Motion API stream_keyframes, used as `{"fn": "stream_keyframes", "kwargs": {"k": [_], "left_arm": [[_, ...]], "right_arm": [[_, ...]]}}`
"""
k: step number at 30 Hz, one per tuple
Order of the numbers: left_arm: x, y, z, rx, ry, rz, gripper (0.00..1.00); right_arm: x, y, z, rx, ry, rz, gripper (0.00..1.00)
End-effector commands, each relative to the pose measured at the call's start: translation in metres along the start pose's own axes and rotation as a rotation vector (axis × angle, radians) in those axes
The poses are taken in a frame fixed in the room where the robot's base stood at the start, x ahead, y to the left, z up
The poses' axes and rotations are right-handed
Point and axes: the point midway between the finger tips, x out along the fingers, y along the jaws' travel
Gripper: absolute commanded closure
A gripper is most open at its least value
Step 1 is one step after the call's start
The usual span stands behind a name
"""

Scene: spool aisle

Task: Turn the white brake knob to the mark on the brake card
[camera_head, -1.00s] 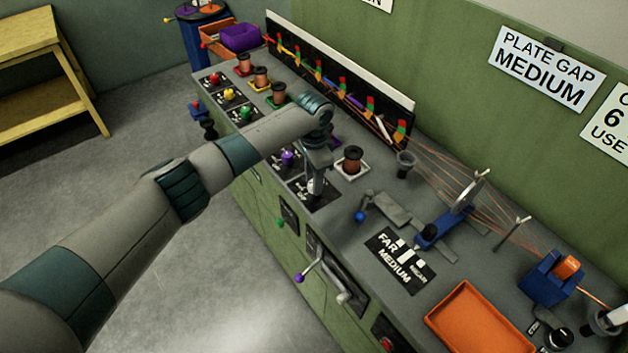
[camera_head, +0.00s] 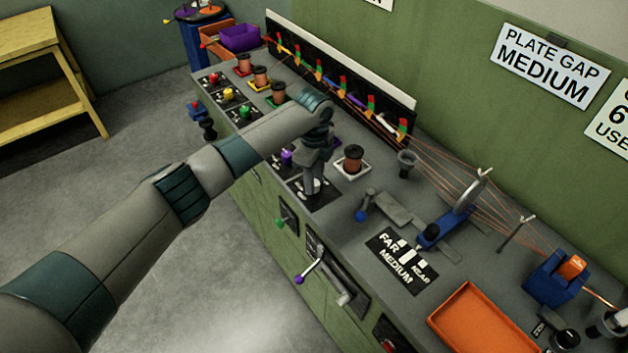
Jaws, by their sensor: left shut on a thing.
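My left arm reaches in from the left, and my left gripper (camera_head: 312,187) points down over the front-most black brake plate (camera_head: 322,200) on the bench. It is shut on the knob there, which its fingers hide; I take it as the white knob, since the spool with the white base (camera_head: 345,174) stands beside it. The knob's pointing direction cannot be told. The plate has white marks, partly covered by the gripper. A purple knob (camera_head: 287,158) sits just behind on its own plate. No card clearly readable as the brake card shows. My right gripper is not in view.
Copper wires run past the spools (camera_head: 353,155) to a blue guide (camera_head: 553,278). A sign (camera_head: 547,64) reads "PLATE GAP MEDIUM".

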Motion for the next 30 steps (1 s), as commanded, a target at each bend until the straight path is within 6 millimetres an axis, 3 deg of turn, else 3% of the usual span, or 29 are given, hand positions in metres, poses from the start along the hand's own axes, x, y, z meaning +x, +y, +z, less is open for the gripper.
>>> {"fn": "stream_keyframes", "kwargs": {"k": [10,26,27,28,30], "left_arm": [[-0.0016,-0.0012,0.0002,0.175,0.001,-0.004,0.95],[-0.0022,-0.0014,0.0002,0.203,0.000,-0.004,0.95],[-0.0022,-0.0014,0.0002,0.203,0.000,-0.004,0.63],[-0.0022,-0.0013,0.0002,0.203,0.000,-0.004,0.56],[-0.0018,-0.0011,0.0001,0.203,0.000,-0.003,0.54]], "right_arm": [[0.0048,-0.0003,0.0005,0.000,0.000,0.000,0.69],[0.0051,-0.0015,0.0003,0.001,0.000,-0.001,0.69],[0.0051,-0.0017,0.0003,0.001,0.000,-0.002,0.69],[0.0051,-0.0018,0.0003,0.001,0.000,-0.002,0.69],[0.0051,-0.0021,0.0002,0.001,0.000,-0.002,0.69]]}}
